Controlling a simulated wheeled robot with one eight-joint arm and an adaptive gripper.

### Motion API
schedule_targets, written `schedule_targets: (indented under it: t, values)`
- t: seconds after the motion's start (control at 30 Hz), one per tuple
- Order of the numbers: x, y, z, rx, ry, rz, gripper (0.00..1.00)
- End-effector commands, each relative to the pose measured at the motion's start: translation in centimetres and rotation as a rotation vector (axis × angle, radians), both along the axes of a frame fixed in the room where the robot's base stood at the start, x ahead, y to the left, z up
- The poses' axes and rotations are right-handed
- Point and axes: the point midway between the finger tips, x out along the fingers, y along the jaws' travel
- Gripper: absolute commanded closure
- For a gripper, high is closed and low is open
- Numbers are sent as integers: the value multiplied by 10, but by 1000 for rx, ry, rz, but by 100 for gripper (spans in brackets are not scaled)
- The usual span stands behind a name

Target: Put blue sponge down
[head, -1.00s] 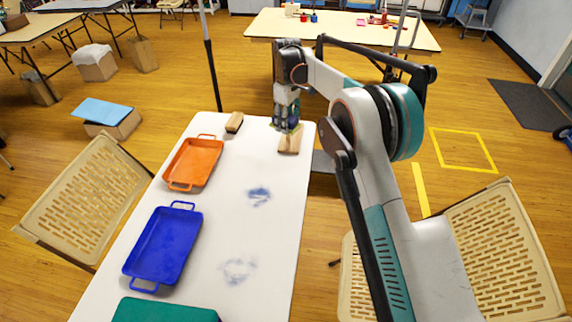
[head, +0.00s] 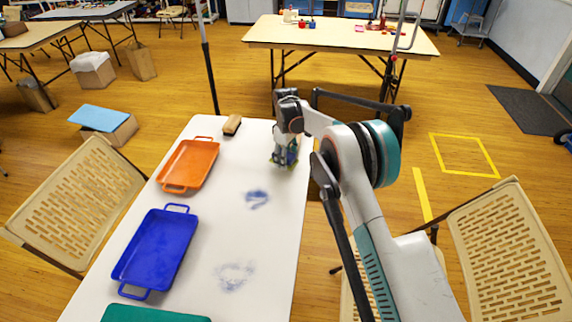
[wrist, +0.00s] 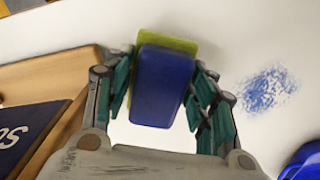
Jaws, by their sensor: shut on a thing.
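My gripper (wrist: 158,88) is shut on the blue sponge (wrist: 162,88), a blue block with a yellow-green layer. In the wrist view the fingers press on both its sides above the white table. In the head view my gripper (head: 285,155) is low over the far right part of the table (head: 225,215), with the sponge mostly hidden by the fingers. I cannot tell whether the sponge touches the table.
A wooden piece (wrist: 70,72) lies beside the gripper in the wrist view. An orange tray (head: 189,165), a blue tray (head: 155,250), a green item (head: 155,313) and a brown block (head: 232,124) occupy the table. Blue smudges (head: 257,198) mark its bare middle.

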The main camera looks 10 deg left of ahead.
Motion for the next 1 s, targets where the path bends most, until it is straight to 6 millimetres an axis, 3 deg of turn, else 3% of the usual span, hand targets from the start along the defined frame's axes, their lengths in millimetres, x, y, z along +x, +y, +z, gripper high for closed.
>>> schedule_targets:
  t: [0.17,0.57,0.6,0.67,1.0]
  values:
    - [0,0,-27,0,0,0,79]
    - [0,0,-31,0,0,0,79]
    - [0,0,-30,0,0,0,40]
    - [0,0,-30,0,0,0,29]
    - [0,0,-29,0,0,0,29]
